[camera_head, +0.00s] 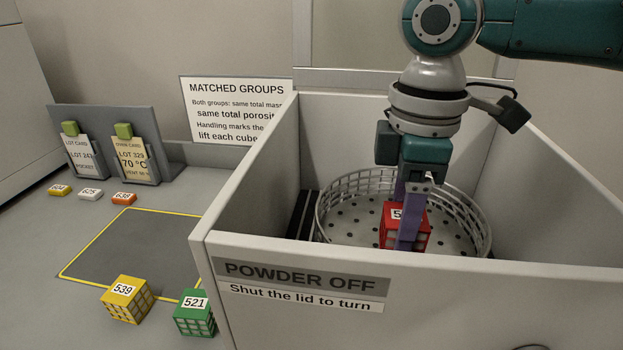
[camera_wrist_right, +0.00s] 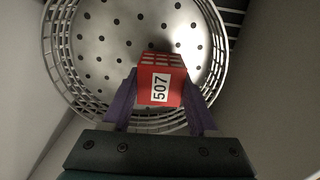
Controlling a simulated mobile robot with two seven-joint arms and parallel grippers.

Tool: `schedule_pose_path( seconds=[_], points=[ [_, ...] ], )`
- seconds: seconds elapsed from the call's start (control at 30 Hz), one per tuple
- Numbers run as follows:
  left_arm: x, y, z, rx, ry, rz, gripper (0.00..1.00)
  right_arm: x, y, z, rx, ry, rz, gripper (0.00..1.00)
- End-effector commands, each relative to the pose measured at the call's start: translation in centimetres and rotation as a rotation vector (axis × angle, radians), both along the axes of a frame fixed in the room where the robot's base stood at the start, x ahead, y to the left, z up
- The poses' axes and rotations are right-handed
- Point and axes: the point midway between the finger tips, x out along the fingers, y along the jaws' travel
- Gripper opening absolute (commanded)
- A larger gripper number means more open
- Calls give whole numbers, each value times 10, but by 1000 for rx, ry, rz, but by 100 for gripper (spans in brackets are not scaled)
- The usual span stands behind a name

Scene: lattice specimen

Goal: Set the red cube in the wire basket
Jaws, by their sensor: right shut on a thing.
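The red cube (camera_head: 391,231) has a lattice body and a white number label. In the right wrist view the cube (camera_wrist_right: 161,80) reads 507. My right gripper (camera_head: 408,215) points down into the wire basket (camera_head: 337,196) and is shut on the red cube, with a purple finger on either side. The round basket (camera_wrist_right: 75,85) has a perforated metal floor and a wire wall. The cube is over the basket floor, inside the rim as seen; I cannot tell whether it touches the floor. My left gripper is not in view.
The basket stands in a grey open-topped box (camera_head: 490,268) labelled POWDER OFF, with high walls around the arm. Outside, a yellow cube (camera_head: 127,299) and a green cube (camera_head: 195,313) sit by a yellow-outlined mat (camera_head: 140,248). Card holders (camera_head: 107,130) stand behind several small tags.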

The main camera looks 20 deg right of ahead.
Motion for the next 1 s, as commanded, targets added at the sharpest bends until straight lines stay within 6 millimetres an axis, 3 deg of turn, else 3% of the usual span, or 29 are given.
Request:
schedule_pose_path(
  seconds=[0.1,0.5,0.53,0.77,1.0],
  points=[
    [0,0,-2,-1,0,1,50,0,0,-14,0,1,1,5],
    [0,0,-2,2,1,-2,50,0,0,-20,0,0,1,5],
    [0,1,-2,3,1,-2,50,0,0,-19,0,0,1,62],
    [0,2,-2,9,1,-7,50,0,0,-19,0,0,1,88],
    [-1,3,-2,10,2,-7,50,0,0,-18,-1,-1,0,89]
  ],
)
